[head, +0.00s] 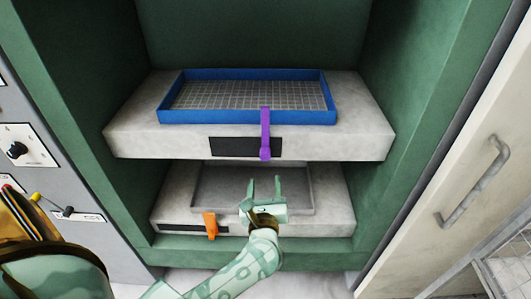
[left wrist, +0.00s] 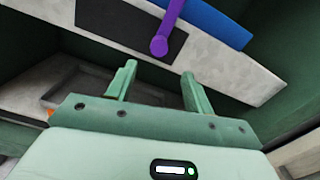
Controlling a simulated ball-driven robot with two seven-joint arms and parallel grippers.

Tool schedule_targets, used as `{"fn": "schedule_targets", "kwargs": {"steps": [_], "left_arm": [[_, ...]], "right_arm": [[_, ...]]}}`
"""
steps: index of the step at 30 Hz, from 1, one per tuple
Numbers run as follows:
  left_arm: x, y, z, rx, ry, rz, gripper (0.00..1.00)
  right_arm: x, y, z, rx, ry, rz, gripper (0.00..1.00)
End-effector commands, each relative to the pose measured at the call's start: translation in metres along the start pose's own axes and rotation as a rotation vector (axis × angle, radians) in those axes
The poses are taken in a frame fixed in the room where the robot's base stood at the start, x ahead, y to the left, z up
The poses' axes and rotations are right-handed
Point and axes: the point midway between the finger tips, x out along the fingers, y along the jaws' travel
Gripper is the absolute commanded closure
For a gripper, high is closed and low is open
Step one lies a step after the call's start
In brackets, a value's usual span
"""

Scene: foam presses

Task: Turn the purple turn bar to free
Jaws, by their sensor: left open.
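The purple turn bar (head: 265,135) stands upright on the front of the upper grey block, over a dark plate (head: 228,147). Its upper end overlaps the front wall of the blue tray (head: 190,117), and its round knob is at the bottom. It also shows at the top of the left wrist view (left wrist: 161,44). My left gripper (head: 264,183) is open and empty, below the bar in the head view and in front of the lower block. Its two fingers (left wrist: 158,88) point up towards the bar, apart from it. My right gripper is not in view.
The lower grey block (head: 335,212) holds an empty recess and an orange bar (head: 211,225) on its front. Green cabinet walls stand on both sides. A control panel with a black knob (head: 17,150) is at left, and a door handle (head: 474,182) at right.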

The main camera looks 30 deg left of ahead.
Motion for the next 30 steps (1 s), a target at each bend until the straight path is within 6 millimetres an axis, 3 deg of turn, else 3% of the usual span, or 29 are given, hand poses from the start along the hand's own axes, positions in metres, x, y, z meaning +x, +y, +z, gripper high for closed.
{"fn": "schedule_targets", "kwargs": {"steps": [6,12,18,26,30], "left_arm": [[0.058,-0.001,0.002,0.004,-0.003,0.0,0.48],[0.096,0.0,0.0,0.004,-0.002,-0.001,0.48],[0.112,0.0,0.0,0.006,-0.001,-0.001,0.48],[0.114,0.0,0.0,0.005,-0.001,-0.001,0.48],[0.114,0.0,0.0,0.005,0.0,-0.001,0.81]], "right_arm": [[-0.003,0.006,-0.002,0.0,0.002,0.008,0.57],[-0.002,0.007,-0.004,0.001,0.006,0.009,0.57],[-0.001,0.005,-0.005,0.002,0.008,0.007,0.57],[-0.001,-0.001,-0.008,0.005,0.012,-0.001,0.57],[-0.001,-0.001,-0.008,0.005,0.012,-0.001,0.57]]}}
